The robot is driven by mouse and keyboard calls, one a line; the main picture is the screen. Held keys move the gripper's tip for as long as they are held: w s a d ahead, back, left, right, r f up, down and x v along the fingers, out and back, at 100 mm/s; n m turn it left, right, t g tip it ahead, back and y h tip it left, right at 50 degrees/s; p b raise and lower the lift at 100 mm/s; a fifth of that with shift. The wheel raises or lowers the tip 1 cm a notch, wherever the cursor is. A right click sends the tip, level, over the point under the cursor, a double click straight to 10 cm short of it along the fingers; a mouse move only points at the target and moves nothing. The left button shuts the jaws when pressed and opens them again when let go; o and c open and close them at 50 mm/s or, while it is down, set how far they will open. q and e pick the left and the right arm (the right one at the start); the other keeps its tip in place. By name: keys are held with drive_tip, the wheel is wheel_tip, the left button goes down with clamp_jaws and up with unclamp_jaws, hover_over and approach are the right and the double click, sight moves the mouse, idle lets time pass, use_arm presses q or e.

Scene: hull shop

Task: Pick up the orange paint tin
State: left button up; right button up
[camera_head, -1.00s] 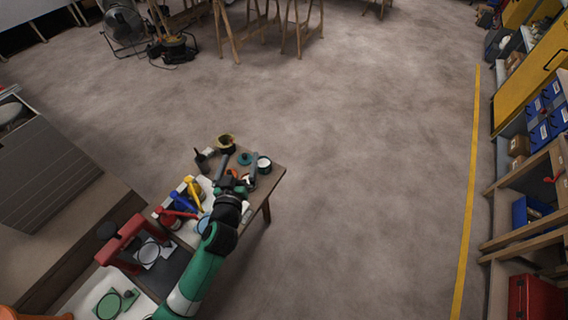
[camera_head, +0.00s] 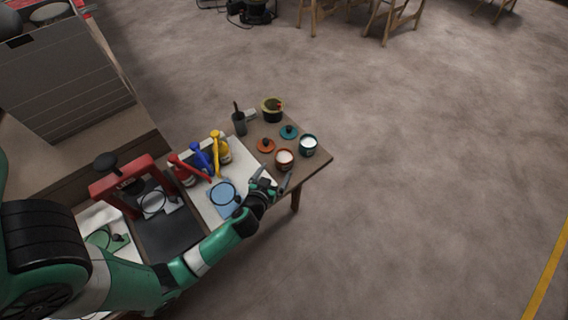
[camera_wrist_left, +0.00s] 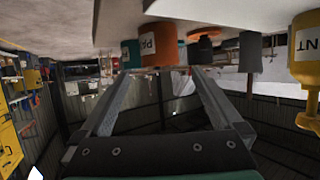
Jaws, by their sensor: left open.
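The orange paint tin (camera_head: 284,161) stands upright and open on the wooden table, with pale paint inside. Its lettered label shows in the left wrist view (camera_wrist_left: 158,46), where the scene is upside down. My left gripper (camera_head: 270,184) is open and empty, low over the table just in front and to the left of the tin, apart from it. In the left wrist view the open jaws (camera_wrist_left: 160,78) point towards the tin. The orange lid (camera_head: 265,147) lies on the table behind the tin. My right gripper is not in view.
A teal tin (camera_head: 308,147) stands close to the right of the orange one; a teal lid (camera_head: 289,132) lies behind. Blue (camera_head: 201,158) and yellow (camera_head: 220,147) bottles stand left, with a dark cup (camera_head: 239,124) and a pot (camera_head: 271,110) at the back. The floor rightwards is clear.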

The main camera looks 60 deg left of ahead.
sight(281, 163)
use_arm(q)
drive_tip(key=b+x, duration=0.1)
drive_tip(key=x, duration=0.3)
drive_tip(key=shift+w+a, duration=0.25)
drive_tip(key=shift+f, duration=0.1)
drive_tip(key=b+x, duration=0.2)
drive_tip(key=x, duration=0.3)
drive_tip(key=shift+w+a, duration=0.1)
drive_tip(key=shift+c, duration=0.4)
drive_tip(key=c, duration=1.2)
drive_tip(key=shift+c, duration=0.9)
drive_tip(key=shift+r, duration=0.3)
